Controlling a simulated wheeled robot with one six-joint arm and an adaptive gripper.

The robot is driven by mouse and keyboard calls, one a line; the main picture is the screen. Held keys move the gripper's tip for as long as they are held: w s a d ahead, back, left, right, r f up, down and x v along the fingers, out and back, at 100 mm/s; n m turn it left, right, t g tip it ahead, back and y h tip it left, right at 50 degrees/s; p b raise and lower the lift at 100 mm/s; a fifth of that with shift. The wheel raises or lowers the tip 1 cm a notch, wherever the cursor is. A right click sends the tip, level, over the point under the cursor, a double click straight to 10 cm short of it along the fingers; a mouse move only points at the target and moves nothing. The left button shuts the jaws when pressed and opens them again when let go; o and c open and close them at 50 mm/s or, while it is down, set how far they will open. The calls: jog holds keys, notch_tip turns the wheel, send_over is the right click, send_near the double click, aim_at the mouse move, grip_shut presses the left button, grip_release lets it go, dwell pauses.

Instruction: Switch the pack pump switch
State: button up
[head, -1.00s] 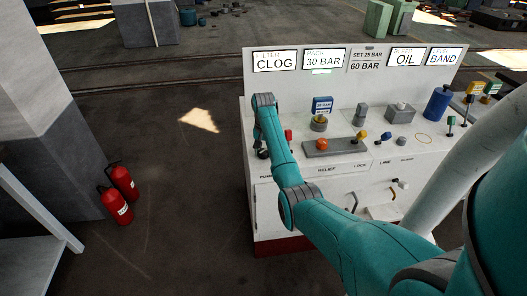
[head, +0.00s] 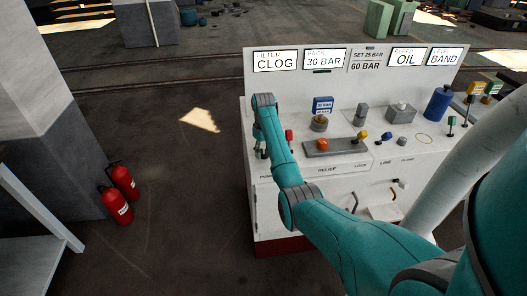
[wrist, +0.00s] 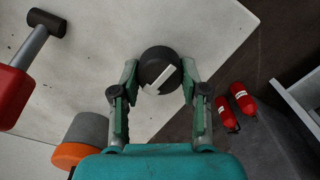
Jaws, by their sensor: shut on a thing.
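The pump switch, a round black knob (wrist: 152,60) with a white pointer bar, stands on the white panel top near its edge in the wrist view. The pointer lies at a slant, from lower left to upper right. My gripper (wrist: 160,70) has one green finger on each side of the knob and is shut on it. In the head view my gripper (head: 261,152) is at the left end of the white console (head: 250,215), above a partly hidden label starting "PU". The knob is hidden there by my arm.
An orange-topped grey knob (wrist: 78,150) and a red-handled lever (wrist: 12,95) are close by on the panel. Console signs include "30 BAR" (head: 324,59). Two red fire extinguishers (head: 122,181) stand on the floor left of the console, with open floor between.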

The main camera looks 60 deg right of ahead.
aim_at(263, 151)
jog(key=shift+n, duration=0.8)
jog(key=o, duration=1.1)
jog(key=shift+o, duration=0.2)
notch_tip(263, 151, up, 7)
jog(key=shift+r, duration=0.2)
